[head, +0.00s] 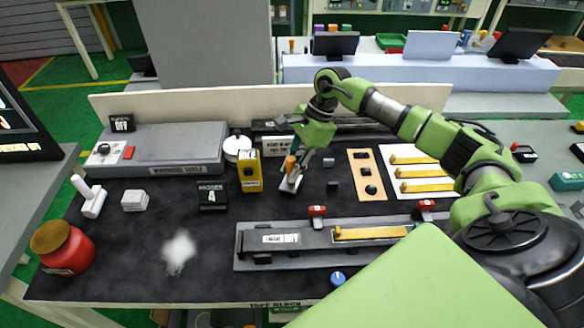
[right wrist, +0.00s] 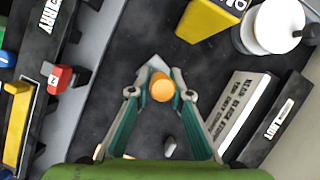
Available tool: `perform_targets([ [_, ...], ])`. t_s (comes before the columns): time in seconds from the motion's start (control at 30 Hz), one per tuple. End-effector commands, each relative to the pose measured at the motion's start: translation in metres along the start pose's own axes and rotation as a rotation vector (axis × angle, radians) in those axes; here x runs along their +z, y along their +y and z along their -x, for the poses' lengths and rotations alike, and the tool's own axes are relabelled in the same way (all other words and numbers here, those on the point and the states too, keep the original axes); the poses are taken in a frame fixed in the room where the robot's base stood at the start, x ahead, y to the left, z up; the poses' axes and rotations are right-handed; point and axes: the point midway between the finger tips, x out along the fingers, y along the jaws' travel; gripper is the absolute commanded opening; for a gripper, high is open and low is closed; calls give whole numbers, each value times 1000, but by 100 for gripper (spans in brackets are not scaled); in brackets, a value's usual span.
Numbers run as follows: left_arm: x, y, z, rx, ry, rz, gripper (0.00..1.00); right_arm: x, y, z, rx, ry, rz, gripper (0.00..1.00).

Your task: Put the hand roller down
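The hand roller (head: 291,172) has an orange handle and a pale grey base. It is upright, slightly tilted, at the back middle of the dark mat. My right gripper (head: 296,157) is over it, with its fingers drawn in on both sides of the handle. In the right wrist view the orange handle end (right wrist: 162,90) sits between the fingertips of the right gripper (right wrist: 162,84), and a grey corner of the base shows beyond. Whether the base touches the mat is hard to tell. My left gripper is not in view.
A yellow block (head: 249,171) and a white round container (head: 237,148) stand left of the roller. An orange panel (head: 367,174) lies to its right. A grey fixture (head: 290,240) with red clips lies in front. Dark mat is clear at front left, around a whitish patch (head: 179,250).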

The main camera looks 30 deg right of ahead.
Motion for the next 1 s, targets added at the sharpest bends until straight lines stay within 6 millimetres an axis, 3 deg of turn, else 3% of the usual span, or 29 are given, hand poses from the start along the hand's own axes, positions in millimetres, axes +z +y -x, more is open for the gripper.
perform_targets([
  [0.03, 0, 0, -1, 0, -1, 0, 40, -3, 4, -7, 14, 6, -3, 33],
  [0.37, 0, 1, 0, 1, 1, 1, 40, -1, 2, -3, 8, 3, -2, 34],
  [0.63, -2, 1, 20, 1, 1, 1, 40, 6, 1, 15, 5, 2, -2, 34],
  [0.67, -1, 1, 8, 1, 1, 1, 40, 2, 0, 18, 0, 2, -1, 34],
  [1.0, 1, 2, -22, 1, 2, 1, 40, 2, 0, 96, 1, 2, -2, 34],
])
